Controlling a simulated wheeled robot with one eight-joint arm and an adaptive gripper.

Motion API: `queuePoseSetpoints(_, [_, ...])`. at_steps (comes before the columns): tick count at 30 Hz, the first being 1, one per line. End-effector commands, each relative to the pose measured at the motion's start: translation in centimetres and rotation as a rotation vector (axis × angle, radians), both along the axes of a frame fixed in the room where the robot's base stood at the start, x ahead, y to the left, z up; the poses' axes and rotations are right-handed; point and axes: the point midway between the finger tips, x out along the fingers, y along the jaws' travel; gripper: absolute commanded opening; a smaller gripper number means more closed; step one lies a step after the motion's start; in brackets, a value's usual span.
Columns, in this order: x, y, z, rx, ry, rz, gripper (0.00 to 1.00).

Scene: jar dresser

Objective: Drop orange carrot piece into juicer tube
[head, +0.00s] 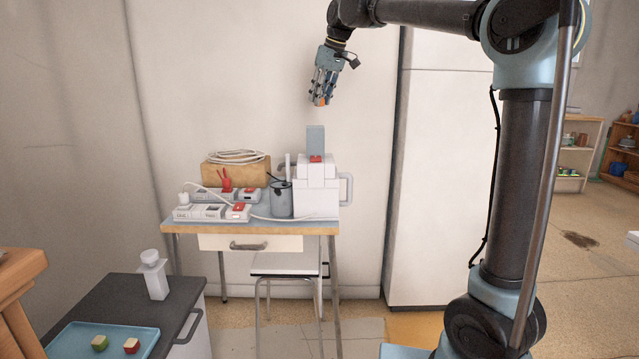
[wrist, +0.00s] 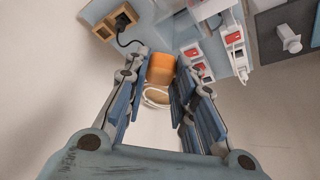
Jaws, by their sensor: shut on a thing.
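The orange carrot piece (head: 321,101) is between my gripper's fingertips. In the wrist view the carrot piece (wrist: 161,69) shows as an orange block between the two fingers. My gripper (head: 322,97) is shut on it, pointing down. It is held in the air above the juicer. The white juicer (head: 315,203) stands at the right end of the small desk. Its grey upright tube (head: 315,140) rises from the top, a little below the gripper in the head view. The tube's inside is hidden from the head view.
The desk (head: 190,227) also holds a grey can (head: 281,200), power strips (head: 208,213) with cables, and a wooden box (head: 236,173). A blue tray (head: 75,343) with two small cut pieces and a white bottle (head: 154,276) are on a dark cabinet, lower left.

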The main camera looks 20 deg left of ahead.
Motion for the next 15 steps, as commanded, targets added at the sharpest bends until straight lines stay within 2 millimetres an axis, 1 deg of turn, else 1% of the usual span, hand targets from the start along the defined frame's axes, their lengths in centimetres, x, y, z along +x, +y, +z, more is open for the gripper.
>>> queuePoseSetpoints(1, [0.0,0.0,-0.5,0.0,0.0,0.0,0.1])
queuePoseSetpoints(6, [0.0,0.0,-1.6,0.0,0.0,0.0,0.1])
queuePoseSetpoints(15, [0.0,0.0,-2.0,0.0,0.0,0.0,0.1])
